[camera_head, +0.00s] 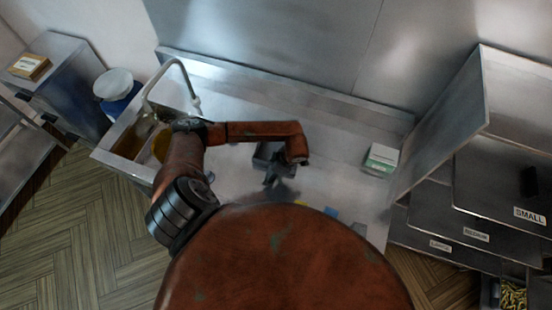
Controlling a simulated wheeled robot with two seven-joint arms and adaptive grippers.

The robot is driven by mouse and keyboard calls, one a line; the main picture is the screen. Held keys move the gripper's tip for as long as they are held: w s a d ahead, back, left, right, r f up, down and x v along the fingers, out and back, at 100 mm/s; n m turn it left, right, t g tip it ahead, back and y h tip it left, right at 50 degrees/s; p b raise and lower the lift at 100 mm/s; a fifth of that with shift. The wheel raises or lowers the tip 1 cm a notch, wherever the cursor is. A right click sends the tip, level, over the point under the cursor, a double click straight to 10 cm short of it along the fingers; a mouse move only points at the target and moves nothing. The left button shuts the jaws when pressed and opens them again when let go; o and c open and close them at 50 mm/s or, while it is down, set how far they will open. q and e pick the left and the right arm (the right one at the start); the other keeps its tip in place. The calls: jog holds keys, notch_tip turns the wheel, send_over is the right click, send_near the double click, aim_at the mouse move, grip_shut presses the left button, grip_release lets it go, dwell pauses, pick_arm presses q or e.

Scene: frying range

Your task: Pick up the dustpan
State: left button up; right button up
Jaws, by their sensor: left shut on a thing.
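My left arm comes in from the left over the steel sink counter, and its gripper (271,180) points down at the middle of the counter. The gripper is shut on a dark grey thing, which I take to be the dustpan (286,193). Only part of this thing shows, low over or on the counter, just behind my large rust-red body part. Its outline is hard to make out, and I cannot tell whether it touches the counter. My right gripper is not in view.
The steel counter (336,164) has a sink and a tap (178,64) at its left. A green and white box (380,159) stands at its right, and a small blue item (330,212) lies near the front. Labelled steel shelves (485,190) stand at the right.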

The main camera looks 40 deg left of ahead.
pick_arm(q)
jog(key=c, duration=0.6)
jog(key=shift+r, duration=0.1)
